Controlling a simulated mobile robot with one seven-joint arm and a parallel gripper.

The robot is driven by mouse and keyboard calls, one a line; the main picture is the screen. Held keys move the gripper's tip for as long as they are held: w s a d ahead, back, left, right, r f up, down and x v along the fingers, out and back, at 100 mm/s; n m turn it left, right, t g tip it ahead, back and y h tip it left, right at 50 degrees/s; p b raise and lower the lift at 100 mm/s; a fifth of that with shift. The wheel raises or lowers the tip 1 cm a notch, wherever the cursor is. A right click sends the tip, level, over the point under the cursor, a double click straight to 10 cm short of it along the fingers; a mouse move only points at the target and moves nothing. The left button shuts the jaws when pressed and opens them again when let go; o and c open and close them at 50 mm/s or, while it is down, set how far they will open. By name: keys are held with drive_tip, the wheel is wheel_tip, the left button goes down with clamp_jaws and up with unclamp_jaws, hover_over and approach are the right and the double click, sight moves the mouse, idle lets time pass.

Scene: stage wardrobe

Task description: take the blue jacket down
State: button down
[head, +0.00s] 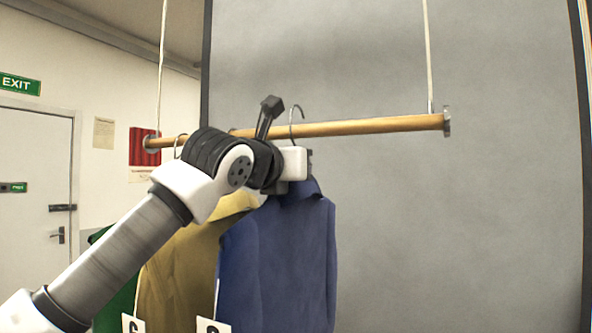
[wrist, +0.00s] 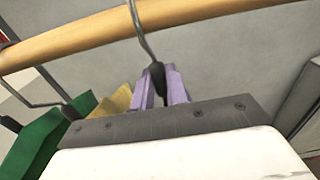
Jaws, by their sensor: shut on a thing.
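The blue jacket (head: 295,255) hangs from its hanger at the right end of the row, below the wooden rail (head: 385,124). My gripper (wrist: 160,88) is shut on the dark neck of the jacket's hanger (wrist: 157,75), just under the metal hook. In the head view the hook (head: 291,116) crosses the rail, and its bend stands above the rail with a gap under it. I cannot tell whether the hook touches the rail. My wrist covers part of the jacket's collar and the fingertips in the head view.
A yellow jacket (head: 180,270) hangs close at the left of the blue one, with a green garment (head: 118,290) further left. Two cords hold the rail up; the right cord (head: 427,60) is near its end cap (head: 446,121). The space right of the blue jacket is clear.

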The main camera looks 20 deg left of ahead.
drive_tip(key=shift+s+a+b, duration=0.15)
drive_tip(key=shift+s+b, duration=0.65)
drive_tip(key=shift+s, duration=1.45)
drive_tip(key=shift+s+a+b, duration=0.1)
drive_tip(key=shift+s+b, duration=0.65)
drive_tip(key=shift+s, duration=1.5)
drive_tip(key=shift+s, duration=0.7)
drive_tip(key=s+b, duration=0.1)
drive_tip(key=s, duration=1.2)
drive_tip(key=shift+s+a+b, duration=0.25)
drive_tip(key=shift+a+b, duration=0.15)
